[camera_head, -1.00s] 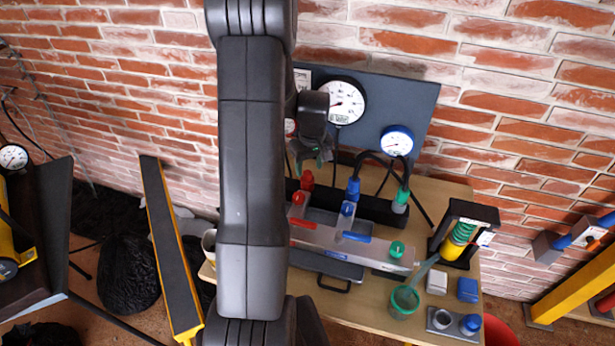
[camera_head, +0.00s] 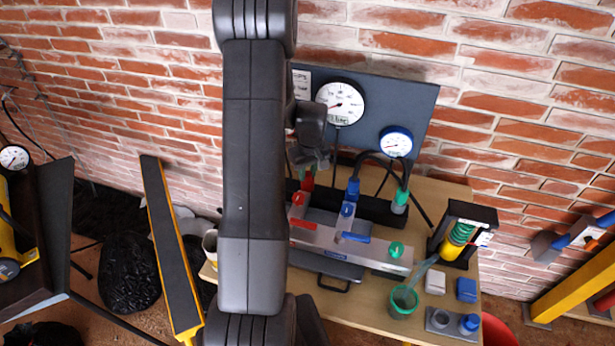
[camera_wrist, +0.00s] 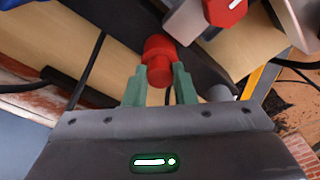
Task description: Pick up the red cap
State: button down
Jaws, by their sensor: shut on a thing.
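The red cap (camera_wrist: 158,62) shows in the wrist view between the green fingers of my gripper (camera_wrist: 159,78), which is shut on it. In the head view the red cap (camera_head: 307,181) stands at the left end of the black bar on the bench. My gripper (camera_head: 308,162) is right above and around its upper part, partly hidden by my arm. The cap appears to be still at the bar; whether it is seated or free cannot be told.
A manifold with red (camera_head: 298,199), blue and green knobs lies in front of the bar. Blue (camera_head: 353,188) and green (camera_head: 401,197) fittings stand to the right with black hoses. The gauge panel (camera_head: 372,105) stands behind. A green cup (camera_head: 404,301) is at the bench front.

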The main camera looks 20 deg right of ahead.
aim_at(308, 174)
jog(key=shift+r, duration=0.1)
notch_tip(308, 174, up, 10)
jog(key=b, duration=0.1)
jog(key=shift+b, duration=0.35)
